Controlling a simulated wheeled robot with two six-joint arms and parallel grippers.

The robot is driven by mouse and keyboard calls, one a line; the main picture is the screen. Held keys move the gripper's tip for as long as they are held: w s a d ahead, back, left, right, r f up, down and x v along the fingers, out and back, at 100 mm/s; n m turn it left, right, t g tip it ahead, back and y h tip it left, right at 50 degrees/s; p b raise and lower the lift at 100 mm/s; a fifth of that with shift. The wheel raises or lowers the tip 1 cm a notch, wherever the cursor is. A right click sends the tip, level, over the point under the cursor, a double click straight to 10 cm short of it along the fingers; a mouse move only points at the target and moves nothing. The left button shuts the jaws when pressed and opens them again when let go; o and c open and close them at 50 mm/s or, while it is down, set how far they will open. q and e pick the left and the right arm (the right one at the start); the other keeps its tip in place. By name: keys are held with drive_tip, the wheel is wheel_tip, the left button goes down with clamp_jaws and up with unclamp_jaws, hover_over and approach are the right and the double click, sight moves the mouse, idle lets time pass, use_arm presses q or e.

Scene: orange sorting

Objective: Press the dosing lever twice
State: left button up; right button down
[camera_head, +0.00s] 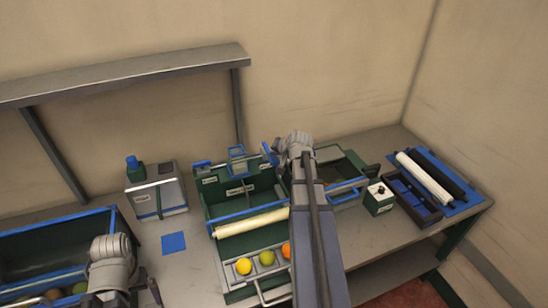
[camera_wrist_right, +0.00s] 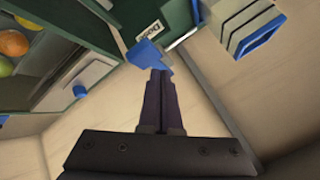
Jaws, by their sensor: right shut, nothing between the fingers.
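The dosing lever (camera_wrist_right: 147,53) is a blue piece beside a green panel with a partly readable white label (camera_wrist_right: 153,28) in the right wrist view. My right gripper (camera_wrist_right: 160,78) is shut and empty, with its dark fingertips at the lever; whether they touch it I cannot tell. In the head view, a blue piece (camera_head: 268,152) that looks like the lever shows left of my right wrist, and the right fingertips are hidden. My left arm shows at the lower left; its gripper's jaws cannot be made out.
A green sorting station (camera_head: 208,200) stands mid-table, with a cream roller (camera_head: 250,223) and several fruits in its front tray. A grey box (camera_head: 160,190) with a blue-topped bottle (camera_head: 133,166) stands left. A small green button box (camera_head: 379,198) and a dark tray (camera_head: 425,212) are right.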

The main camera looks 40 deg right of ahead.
wheel_tip(320, 180, up, 5)
drive_tip(key=p, duration=0.5)
idle(0.5)
idle(0.5)
